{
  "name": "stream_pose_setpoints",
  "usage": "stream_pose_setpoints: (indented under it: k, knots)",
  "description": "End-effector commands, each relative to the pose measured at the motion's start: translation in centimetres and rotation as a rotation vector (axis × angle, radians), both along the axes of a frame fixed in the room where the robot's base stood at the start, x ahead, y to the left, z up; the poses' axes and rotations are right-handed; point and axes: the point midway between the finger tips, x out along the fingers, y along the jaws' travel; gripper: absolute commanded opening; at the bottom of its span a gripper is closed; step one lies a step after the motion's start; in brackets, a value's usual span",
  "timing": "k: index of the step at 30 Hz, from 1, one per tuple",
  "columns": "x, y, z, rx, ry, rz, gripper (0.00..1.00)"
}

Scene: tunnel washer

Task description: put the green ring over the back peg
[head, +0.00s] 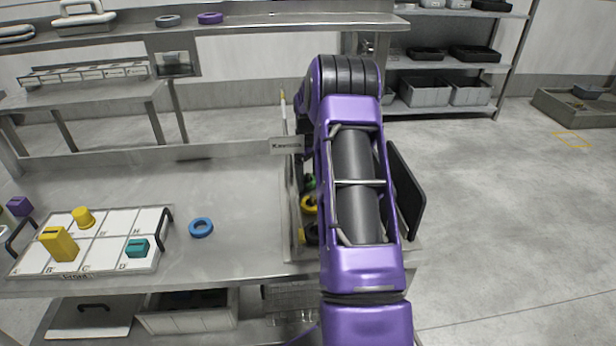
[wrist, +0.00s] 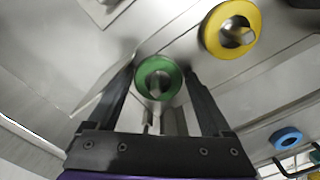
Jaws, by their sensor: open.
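The green ring (wrist: 143,74) lies between the two fingers of my gripper (wrist: 160,71) in the wrist view. A grey metal peg end shows in its hole, so the ring appears to be around a peg. My gripper is open, with a finger on either side of the ring; I cannot tell if they touch it. In the head view the green ring (head: 309,184) is partly hidden by my arm, behind the yellow ring (head: 308,204). The yellow ring also shows in the wrist view (wrist: 213,32), around a metal peg. My gripper is hidden behind my arm in the head view.
A blue ring (head: 201,227) lies on the metal table, right of a white lettered tray (head: 100,256) with yellow and teal blocks. A dark ring (head: 311,234) sits in front of the yellow one. A purple ring (head: 210,18) lies on the far shelf.

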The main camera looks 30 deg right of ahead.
Motion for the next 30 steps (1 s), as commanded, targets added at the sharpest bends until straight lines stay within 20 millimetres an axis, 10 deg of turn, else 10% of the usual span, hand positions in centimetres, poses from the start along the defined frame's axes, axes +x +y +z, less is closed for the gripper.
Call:
stream_pose_setpoints:
  k: [18,30]
  knots:
    - [0.2,0.0,13.7,-0.002,-0.01,0.001,1.0]
    - [0.1,0.1,17.3,0.0,-0.004,0.001,1.0]
